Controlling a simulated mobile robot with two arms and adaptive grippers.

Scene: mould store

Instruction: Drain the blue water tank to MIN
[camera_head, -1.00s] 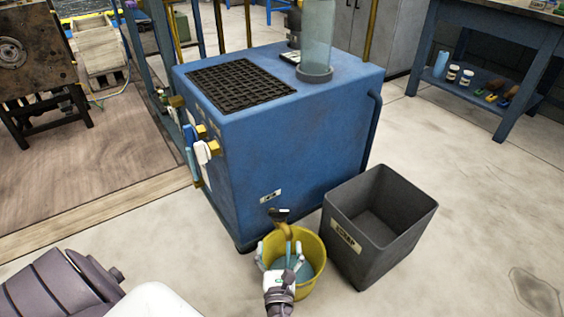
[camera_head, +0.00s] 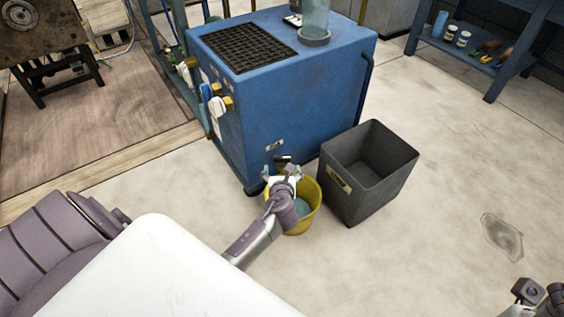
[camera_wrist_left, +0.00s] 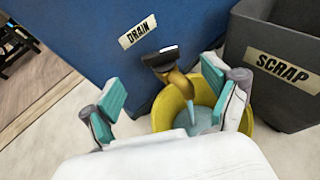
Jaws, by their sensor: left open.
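The blue tank (camera_head: 290,105) stands on the floor, with a clear upright tube (camera_head: 314,18) on its top, cut off by the picture edge. Low on its front is a DRAIN label (camera_wrist_left: 137,32) above a brass drain tap (camera_wrist_left: 176,82) with a black handle (camera_wrist_left: 160,58). A pale blue stream (camera_wrist_left: 189,114) seems to run from the tap into the yellow bucket (camera_head: 314,214), which holds bluish water. My left gripper (camera_head: 284,173) is open, its fingers apart on either side of the tap in the wrist view (camera_wrist_left: 165,90). My right gripper (camera_head: 530,296) shows only partly at the bottom right.
A dark SCRAP bin (camera_head: 372,185) stands right beside the bucket. Brass and white fittings (camera_head: 217,104) stick out of the tank's left side. A blue bench (camera_head: 500,50) stands at the upper right. The floor on the right is clear.

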